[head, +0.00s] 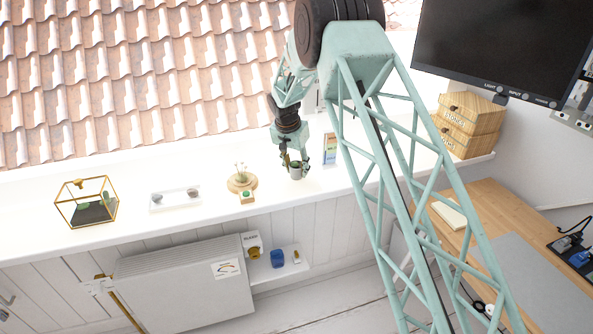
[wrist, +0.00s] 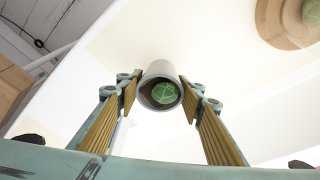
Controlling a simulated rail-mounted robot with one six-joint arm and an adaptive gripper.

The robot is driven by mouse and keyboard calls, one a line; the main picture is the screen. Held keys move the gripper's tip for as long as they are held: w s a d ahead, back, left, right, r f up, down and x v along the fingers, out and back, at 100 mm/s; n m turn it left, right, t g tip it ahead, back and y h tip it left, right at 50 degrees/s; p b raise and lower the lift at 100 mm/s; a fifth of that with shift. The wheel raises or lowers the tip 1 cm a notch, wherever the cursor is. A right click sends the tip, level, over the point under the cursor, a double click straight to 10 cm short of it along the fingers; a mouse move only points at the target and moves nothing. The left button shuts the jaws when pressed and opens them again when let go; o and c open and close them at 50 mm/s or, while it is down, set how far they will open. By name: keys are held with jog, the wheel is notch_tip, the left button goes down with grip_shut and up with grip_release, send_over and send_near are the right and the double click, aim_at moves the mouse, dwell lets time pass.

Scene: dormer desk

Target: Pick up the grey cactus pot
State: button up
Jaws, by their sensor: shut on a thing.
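The grey cactus pot (head: 296,173) is at the white ledge in the head view, below the end of my arm. In the wrist view the grey pot (wrist: 148,75) shows from above, with a round green cactus (wrist: 164,93) inside it. My gripper (head: 288,163) points down at the pot, and its fingers are at the pot's two sides. In the wrist view my gripper (wrist: 160,93) is shut on the pot, with one finger on its left and one on its right. I cannot tell whether the pot's base touches the ledge.
A round wooden plate (head: 233,187) with small plants stands left of the pot. A colourful upright card (head: 330,149) is close on the right. Further left are a white tray (head: 158,206) and a gold-framed glass terrarium (head: 75,216). Wooden boxes (head: 472,125) stand at the right end.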

aim_at(297, 162)
jog(key=shift+r, duration=1.55)
jog(key=s+r, duration=0.1)
jog(key=s, duration=1.5)
jog(key=shift+a+r+p, duration=0.25)
jog(key=shift+a+p, duration=0.05)
jog(key=shift+p, duration=0.05)
